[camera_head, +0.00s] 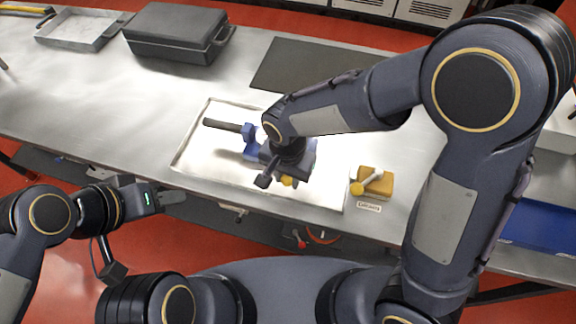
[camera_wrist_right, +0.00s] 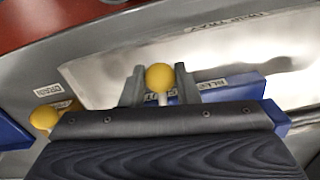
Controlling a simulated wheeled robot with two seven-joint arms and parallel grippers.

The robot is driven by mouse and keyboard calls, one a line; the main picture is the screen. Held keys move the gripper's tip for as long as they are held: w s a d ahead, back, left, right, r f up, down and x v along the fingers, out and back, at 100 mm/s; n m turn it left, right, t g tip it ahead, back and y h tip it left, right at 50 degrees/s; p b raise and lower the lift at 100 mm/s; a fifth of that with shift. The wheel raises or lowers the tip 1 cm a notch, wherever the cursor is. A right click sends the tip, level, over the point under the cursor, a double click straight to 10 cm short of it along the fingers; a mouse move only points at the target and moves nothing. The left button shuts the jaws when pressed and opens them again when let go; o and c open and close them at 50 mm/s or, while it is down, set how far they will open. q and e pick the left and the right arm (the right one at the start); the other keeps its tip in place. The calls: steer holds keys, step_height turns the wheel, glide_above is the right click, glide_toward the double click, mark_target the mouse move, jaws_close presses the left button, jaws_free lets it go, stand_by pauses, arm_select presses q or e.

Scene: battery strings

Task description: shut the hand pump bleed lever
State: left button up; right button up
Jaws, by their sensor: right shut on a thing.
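The blue hand pump (camera_head: 250,143) with a dark handle (camera_head: 222,125) lies in the drip tray (camera_head: 190,150). My right gripper (camera_head: 287,178) is over the pump's near end and hides part of it. In the right wrist view, the right gripper's fingers (camera_wrist_right: 158,85) are on either side of the bleed lever's yellow ball knob (camera_wrist_right: 159,77), shut on it. The lever's pale stem shows just below the knob. A partly hidden label lies beside it on the blue body (camera_wrist_right: 235,90). My left gripper (camera_head: 170,197) is apart from the pump, at the bench's front edge; its finger gap is unclear.
A yellow block (camera_head: 378,178) with a second yellow-knobbed lever stands right of the tray; its knob also shows in the right wrist view (camera_wrist_right: 43,117), near a label. A dark case (camera_head: 178,38), a shallow metal tray (camera_head: 80,32) and a dark mat (camera_head: 300,65) lie farther back.

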steer(key=shift+s+d+n, duration=0.25)
steer(key=shift+d+n, duration=0.5)
steer(key=shift+n, duration=0.45)
steer(key=shift+d, duration=0.15)
steer(key=shift+s+d+n, duration=0.15)
steer(key=shift+d+n, duration=0.55)
steer(key=shift+n, duration=0.6)
steer(key=shift+d+n, duration=0.8)
steer(key=shift+n, duration=0.5)
